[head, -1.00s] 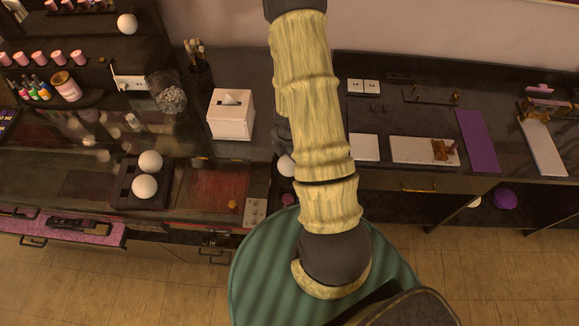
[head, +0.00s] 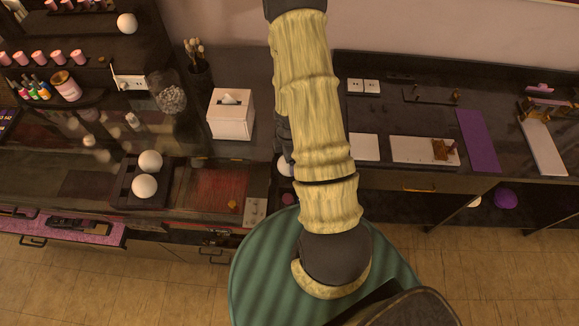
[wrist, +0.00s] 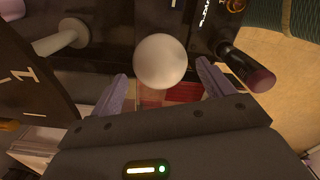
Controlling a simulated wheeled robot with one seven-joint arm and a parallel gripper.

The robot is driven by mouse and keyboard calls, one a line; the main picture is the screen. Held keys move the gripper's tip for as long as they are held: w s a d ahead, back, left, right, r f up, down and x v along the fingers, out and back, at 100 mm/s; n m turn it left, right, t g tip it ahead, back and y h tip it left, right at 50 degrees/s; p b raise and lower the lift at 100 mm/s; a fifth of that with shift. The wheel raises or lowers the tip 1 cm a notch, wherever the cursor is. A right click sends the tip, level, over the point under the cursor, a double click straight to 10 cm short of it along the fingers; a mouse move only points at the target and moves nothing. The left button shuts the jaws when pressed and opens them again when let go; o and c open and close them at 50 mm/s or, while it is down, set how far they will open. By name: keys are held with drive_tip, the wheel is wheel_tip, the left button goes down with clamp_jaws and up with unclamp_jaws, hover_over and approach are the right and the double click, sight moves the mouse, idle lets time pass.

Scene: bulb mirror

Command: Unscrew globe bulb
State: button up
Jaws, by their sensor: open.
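A white globe bulb (wrist: 161,61) shows in the wrist view, between and just beyond the two fingertips of my gripper (wrist: 162,70). The fingers are spread to its left and right, with nothing clamped. I cannot tell whether either finger touches the bulb. Its base is hidden. In the head view a white globe (head: 284,167) shows partly at the left edge of my arm, and my gripper is mostly hidden behind the arm.
Two white globes (head: 150,161) sit in a dark tray on the left counter. Another globe (head: 127,24) is on the upper left unit. A white tissue box (head: 231,114) stands left of my arm. A dark-handled object (wrist: 247,69) is close to the right finger in the wrist view.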

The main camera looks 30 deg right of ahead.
drive_tip(key=m, duration=0.4)
drive_tip(key=shift+m, duration=0.3)
drive_tip(key=shift+m, duration=0.6)
drive_tip(key=m, duration=0.3)
drive_tip(key=shift+b, duration=0.4)
drive_tip(key=shift+m, duration=1.2)
drive_tip(key=m, duration=0.2)
drive_tip(key=shift+m+b, duration=0.3)
